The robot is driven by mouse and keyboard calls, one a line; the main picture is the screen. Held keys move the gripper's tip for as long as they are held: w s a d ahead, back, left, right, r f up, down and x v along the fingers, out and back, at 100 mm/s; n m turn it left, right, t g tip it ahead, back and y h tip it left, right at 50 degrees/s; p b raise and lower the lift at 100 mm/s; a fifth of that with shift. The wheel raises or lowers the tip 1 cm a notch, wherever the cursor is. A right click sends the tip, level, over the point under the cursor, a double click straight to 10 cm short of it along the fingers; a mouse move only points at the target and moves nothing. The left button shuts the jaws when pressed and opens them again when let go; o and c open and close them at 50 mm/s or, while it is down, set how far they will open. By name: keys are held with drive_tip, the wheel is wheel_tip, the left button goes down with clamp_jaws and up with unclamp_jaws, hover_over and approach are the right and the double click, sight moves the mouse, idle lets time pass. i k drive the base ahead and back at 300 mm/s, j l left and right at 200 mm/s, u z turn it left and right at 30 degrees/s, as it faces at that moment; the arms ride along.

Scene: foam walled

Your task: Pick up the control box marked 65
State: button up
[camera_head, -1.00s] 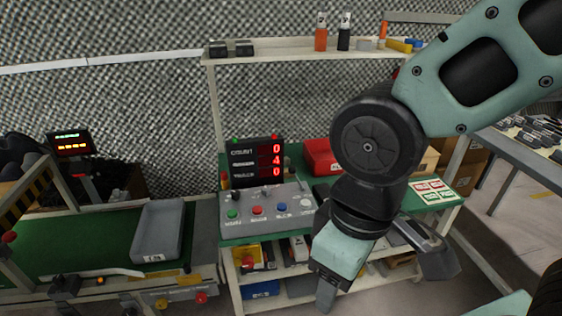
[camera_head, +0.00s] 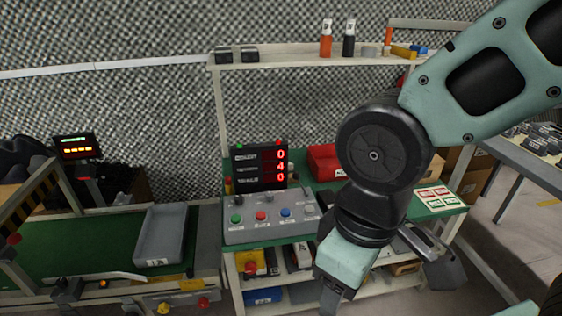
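A grey control box (camera_head: 297,222) with green, red and blue buttons and toggles sits on the green-topped workbench (camera_head: 330,203), below the black count display (camera_head: 258,168). A yellow box with a red button (camera_head: 251,262) sits on the shelf under the bench top. I cannot read a 65 on either one. My gripper (camera_head: 334,298) points down in front of the bench, to the right of and below both boxes in the picture. It appears apart from them. Its fingers show edge-on and are partly cut off by the bottom edge, so their opening is hidden.
A grey tray (camera_head: 160,237) lies on the green conveyor at left. A red bin (camera_head: 322,162) stands at the back of the bench, partly behind my arm. Bottles (camera_head: 326,40) stand on the upper shelf. White bench posts frame the lower shelf. Another table is at right.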

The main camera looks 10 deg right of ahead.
sight(325, 198)
drive_tip(key=z, duration=0.35)
drive_tip(key=i+j+z, duration=0.3)
drive_tip(key=z, duration=0.15)
drive_tip(key=i+j+z, duration=0.45)
